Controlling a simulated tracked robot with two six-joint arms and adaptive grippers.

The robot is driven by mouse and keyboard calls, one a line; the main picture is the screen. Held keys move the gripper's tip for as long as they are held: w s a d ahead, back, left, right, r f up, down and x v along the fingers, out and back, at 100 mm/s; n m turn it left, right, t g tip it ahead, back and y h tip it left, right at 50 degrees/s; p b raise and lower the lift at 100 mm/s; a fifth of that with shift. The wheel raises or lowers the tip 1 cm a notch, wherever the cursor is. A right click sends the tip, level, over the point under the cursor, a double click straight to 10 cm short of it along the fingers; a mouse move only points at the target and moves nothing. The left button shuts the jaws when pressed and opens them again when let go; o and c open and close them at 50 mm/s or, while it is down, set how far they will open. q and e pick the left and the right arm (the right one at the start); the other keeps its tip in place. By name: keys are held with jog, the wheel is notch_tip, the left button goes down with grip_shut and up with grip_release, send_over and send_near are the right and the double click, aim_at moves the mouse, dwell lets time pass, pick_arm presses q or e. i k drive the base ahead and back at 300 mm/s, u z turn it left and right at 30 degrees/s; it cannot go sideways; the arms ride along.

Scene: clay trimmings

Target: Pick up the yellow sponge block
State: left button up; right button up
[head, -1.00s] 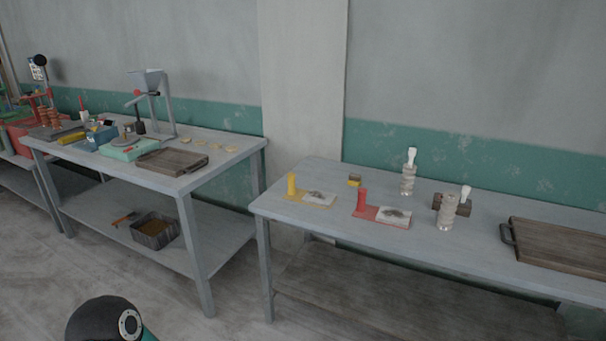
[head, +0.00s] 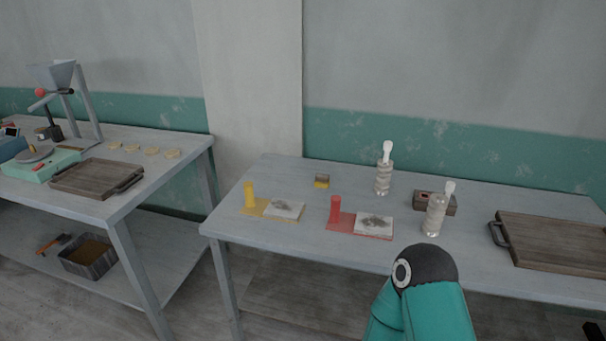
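A small block with a yellow lower part and a grey-brown top (head: 321,181), which looks like the sponge block, sits on the right-hand grey table (head: 300,239) towards its back left. It stands apart from the other items, with bare tabletop around it. Neither of my grippers shows clearly. A teal and black link of one of my arms rises in front of the table's front edge, well away from the block.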

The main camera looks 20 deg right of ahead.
aim_at(322, 181)
jog(key=z, duration=0.3)
jog(key=i, duration=0.9)
jog(key=z, duration=0.85)
jog(key=k, duration=0.8)
jog(key=z, duration=0.15)
jog(key=i, duration=0.85)
jog(key=u, duration=0.05)
